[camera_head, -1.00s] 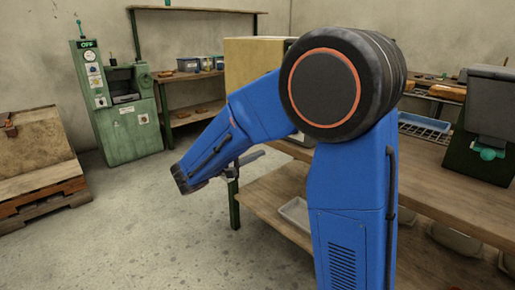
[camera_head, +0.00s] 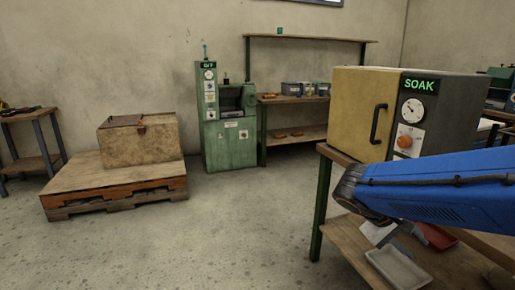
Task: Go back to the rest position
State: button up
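My blue arm (camera_head: 440,190) reaches in from the right edge, and its dark joint (camera_head: 352,192) is in front of the bench, below the SOAK oven. A small grey shape under the arm may be part of my gripper, but the arm covers most of that area. I cannot make out its fingers or whether it holds anything.
The SOAK oven (camera_head: 360,108), with a closed yellow door, stands on the bench at right. A shallow tray (camera_head: 398,267) lies on the bench's lower shelf. A wooden chest (camera_head: 140,142) on a pallet (camera_head: 115,205) and a green machine (camera_head: 228,130) stand further back.

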jog(key=s+a+f+m+t+y, duration=0.1)
jog(key=s+a+f+t+y, duration=0.2)
jog(key=s+a+y, duration=0.6)
jog(key=s+a+t, duration=0.1)
jog(key=s, duration=0.2)
jog(key=shift+s+a+f+m, duration=0.15)
jog(key=shift+s+f+m, duration=0.05)
jog(key=shift+m, duration=0.1)
